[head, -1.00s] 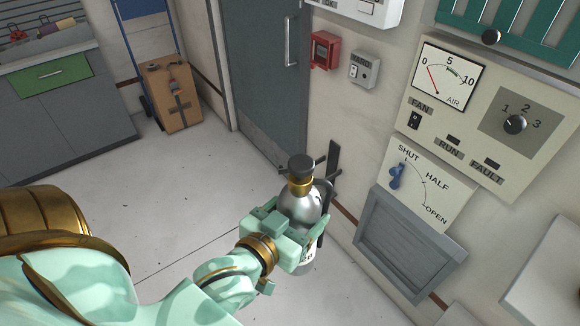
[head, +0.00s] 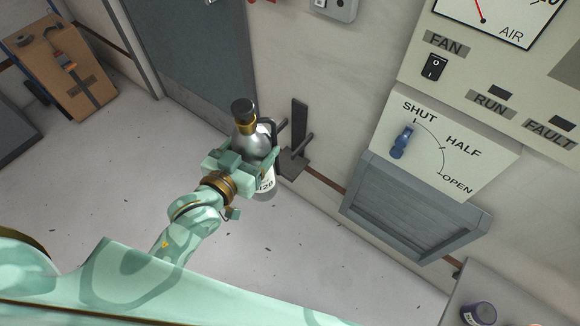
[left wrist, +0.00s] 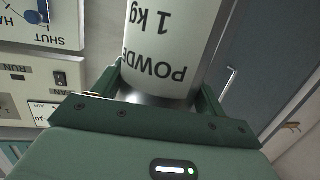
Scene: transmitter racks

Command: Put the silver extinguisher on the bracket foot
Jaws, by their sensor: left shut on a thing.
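The silver extinguisher (head: 257,142) has a black top, a gold collar and a white label. My left gripper (head: 242,168) is shut around its body and holds it roughly upright, clear of the floor. In the left wrist view the extinguisher (left wrist: 165,50) sits between the jaws, its label reading "POWDE" and "1 kg". The dark wall bracket (head: 299,125) stands just right of the extinguisher, with its foot (head: 292,163) low on the wall. The extinguisher appears apart from the foot in the head view. My right gripper is not in view.
A grey louvred vent (head: 415,208) is on the wall right of the bracket, below a lever panel (head: 440,150). A grey door (head: 195,60) is behind. A cardboard box (head: 62,72) stands far left. A purple can (head: 478,313) sits at lower right. The floor is clear.

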